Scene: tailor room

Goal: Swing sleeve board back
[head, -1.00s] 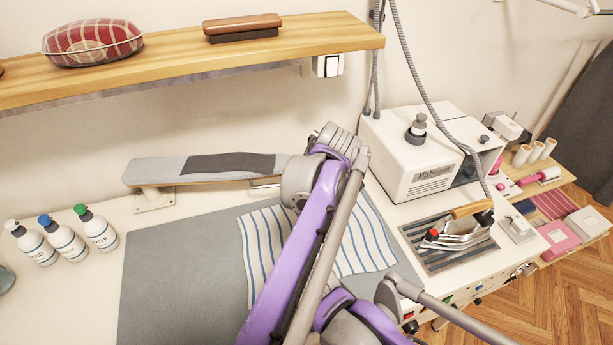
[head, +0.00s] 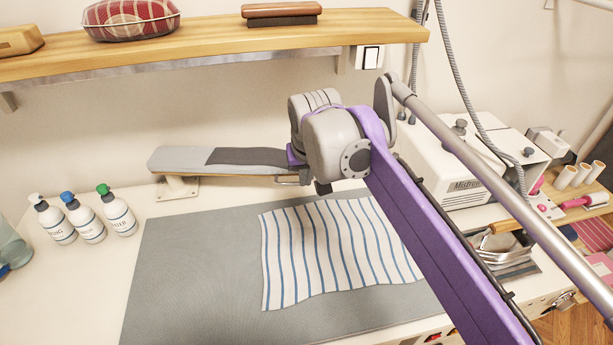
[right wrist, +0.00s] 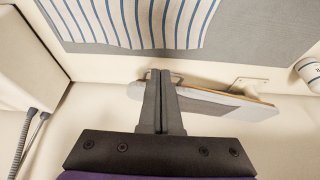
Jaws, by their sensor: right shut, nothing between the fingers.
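The sleeve board (head: 180,159) is a long, narrow grey board with a dark patch. It lies along the back of the work table, raised on a bracket (head: 177,188) near its left end. A thin wire handle (head: 290,182) hangs below its right part. It also shows in the right wrist view (right wrist: 205,103), with the handle (right wrist: 176,79) beside my fingertips. My right gripper (right wrist: 160,74) is shut and empty, close to the board's end; contact cannot be told. In the head view, my right wrist covers the board's right end and hides the fingers. My left gripper is out of view.
A striped cloth (head: 335,255) lies on a grey mat (head: 195,270) in front of the board. Three pump bottles (head: 87,218) stand at left. A white steam unit (head: 450,165) stands at right. A wooden shelf (head: 200,45) runs above the board.

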